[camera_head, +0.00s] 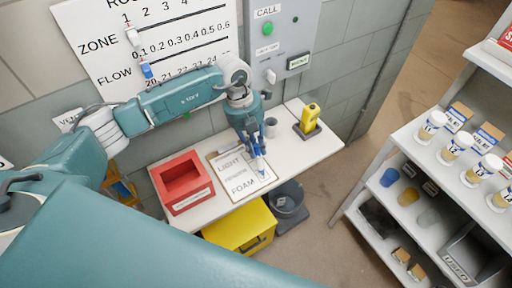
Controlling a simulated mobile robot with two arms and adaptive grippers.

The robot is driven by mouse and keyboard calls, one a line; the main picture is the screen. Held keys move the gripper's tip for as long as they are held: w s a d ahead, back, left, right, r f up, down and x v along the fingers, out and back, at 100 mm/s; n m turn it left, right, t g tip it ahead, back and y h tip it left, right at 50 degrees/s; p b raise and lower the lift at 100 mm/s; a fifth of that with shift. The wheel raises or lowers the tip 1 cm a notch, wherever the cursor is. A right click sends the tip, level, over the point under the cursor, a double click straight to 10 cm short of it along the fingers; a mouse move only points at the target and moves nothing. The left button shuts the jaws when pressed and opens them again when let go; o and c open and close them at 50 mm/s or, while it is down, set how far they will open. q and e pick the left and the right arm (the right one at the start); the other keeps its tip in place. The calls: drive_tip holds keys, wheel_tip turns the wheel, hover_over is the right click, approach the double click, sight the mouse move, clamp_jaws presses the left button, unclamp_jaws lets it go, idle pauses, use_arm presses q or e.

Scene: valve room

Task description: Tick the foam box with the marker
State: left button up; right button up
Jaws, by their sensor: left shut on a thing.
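A clipboard with a white sheet (233,191) lies on the white table. It reads LIGHT at the top, a smaller unclear line in the middle, and FOAM at the bottom. My left gripper (256,152) points down over the right side of the sheet and is shut on a blue and white marker (261,168). The marker's lower end is close to the sheet, right of the word FOAM; I cannot tell whether it touches. The foam tick box and any mark in it are too small or hidden to make out. My right gripper is not in view.
A red tray (182,170) stands left of the clipboard. A grey cup (271,127) and a yellow device in a dark stand (309,119) are behind to the right. A yellow bin (232,232) and a dark bucket (287,199) are below. Shelves with jars (431,127) stand right.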

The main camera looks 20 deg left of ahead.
use_arm(q)
drive_tip(key=shift+d+p+v, duration=0.25)
drive_tip(key=shift+p+v, duration=0.35)
drive_tip(key=shift+v, duration=0.45)
drive_tip(key=shift+d+p+v, duration=0.2)
drive_tip(key=shift+p+v, duration=0.45)
drive_tip(key=shift+v, duration=0.4)
drive_tip(key=shift+d+p+v, duration=0.25)
drive_tip(key=shift+p+v, duration=0.35)
drive_tip(key=shift+v, duration=0.45)
drive_tip(key=shift+r, duration=0.15)
drive_tip(key=shift+d+r+m, duration=0.15)
drive_tip(key=shift+d+m, duration=0.05)
drive_tip(key=shift+m, duration=0.2)
drive_tip(key=s+d+r+m+g+y+b, duration=0.25)
drive_tip(key=s+d+r+m+b, duration=0.2)
drive_tip(key=m, duration=1.15)
drive_tip(key=s+a+m+t+y+b, duration=0.1)
drive_tip(key=s+m, duration=0.4)
drive_tip(key=m, duration=0.5)
drive_tip(key=s+a+m+t+y+b, duration=0.1)
drive_tip(key=s+a+m+b, duration=0.3)
drive_tip(key=m, duration=0.6)
drive_tip(key=shift+s+a+f+m+t+y+b, duration=0.2)
drive_tip(key=shift+s+a+m+t+y+b, duration=0.2)
drive_tip(key=shift+s+a+t, duration=0.35)
